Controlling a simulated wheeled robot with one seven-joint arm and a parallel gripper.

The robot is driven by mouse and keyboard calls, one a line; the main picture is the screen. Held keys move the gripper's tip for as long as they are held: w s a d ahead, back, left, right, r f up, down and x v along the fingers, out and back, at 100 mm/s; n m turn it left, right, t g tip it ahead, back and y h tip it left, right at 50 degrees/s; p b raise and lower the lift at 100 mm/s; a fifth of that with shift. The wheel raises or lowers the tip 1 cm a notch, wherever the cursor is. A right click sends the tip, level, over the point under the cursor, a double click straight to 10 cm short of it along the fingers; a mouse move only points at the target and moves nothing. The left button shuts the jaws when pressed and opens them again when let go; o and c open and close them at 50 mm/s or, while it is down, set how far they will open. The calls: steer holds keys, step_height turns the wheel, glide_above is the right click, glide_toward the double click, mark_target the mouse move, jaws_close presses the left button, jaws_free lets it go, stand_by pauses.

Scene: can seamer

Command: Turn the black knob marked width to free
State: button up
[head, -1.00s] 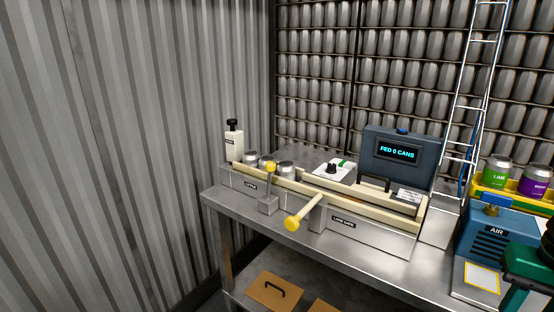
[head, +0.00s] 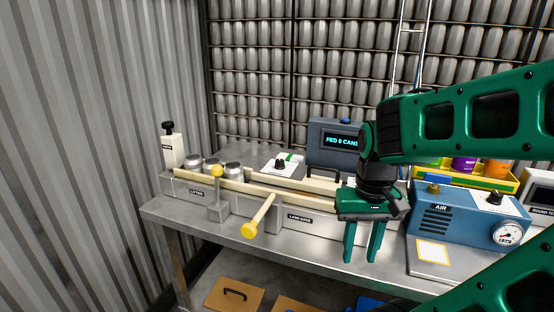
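Several black knobs show in the head view, and I cannot read which is marked width. One black knob (head: 168,128) tops a cream block (head: 172,152) with a tiny dark label at the left end of the machine. Another black knob (head: 280,164) sits on a white plate with a green mark, in the middle of the machine. My gripper (head: 361,254) points down in front of the machine's right part, right of both knobs. Its green fingers are apart with nothing between them. It hides the right end of the machine and part of the display box.
A yellow-tipped lever (head: 217,171) and a yellow handle (head: 258,216) stick out in front. Silver cans (head: 232,170) sit in the machine. The blue AIR box (head: 445,222), with a gauge and its own black knob (head: 495,198), stands right. The display (head: 341,140) reads FED 0 CANS.

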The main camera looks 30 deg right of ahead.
steer(key=shift+o, duration=0.9)
steer(key=shift+w+d+r, duration=0.1)
steer(key=shift+d+r, duration=0.2)
steer(key=shift+r, duration=0.5)
steer(key=n+t+y, duration=0.1)
steer(key=n+t, duration=0.3)
steer(key=n, duration=0.6)
glide_toward(280, 160)
steer(key=shift+m, duration=0.3)
steer(key=x, duration=0.8)
steer(key=shift+a+f, duration=0.1)
steer(key=shift+f, duration=0.1)
